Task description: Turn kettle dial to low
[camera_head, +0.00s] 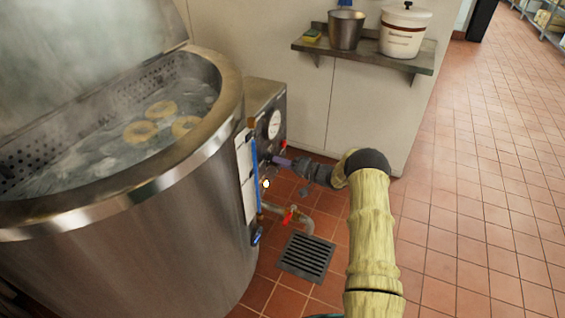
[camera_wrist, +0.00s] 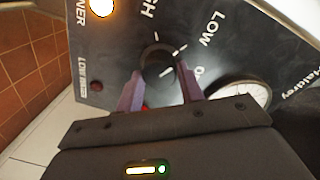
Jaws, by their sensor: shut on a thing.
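The kettle (camera_head: 140,245) is a large round steel vessel at the left of the head view, with steaming water and bagels (camera_head: 140,131) in it. Its dark control panel (camera_wrist: 125,45) fills the upper wrist view. The dial (camera_wrist: 157,62) is a round black knob with white marks around it; LOW is printed to its upper right, and another label ending in H is above it. My gripper (camera_wrist: 160,82) is shut on the dial, one purple finger on each side. In the head view my gripper (camera_head: 284,163) reaches the panel from the right. The dial's pointer direction cannot be made out.
A lit orange lamp (camera_wrist: 102,6) and a dark red LOW WATER lamp (camera_wrist: 96,86) sit beside the dial. A gauge (camera_head: 274,124) is above my gripper. Red-handled valve (camera_head: 290,215) and floor drain (camera_head: 306,257) lie below. A wall shelf (camera_head: 365,53) holds pots. Floor at right is clear.

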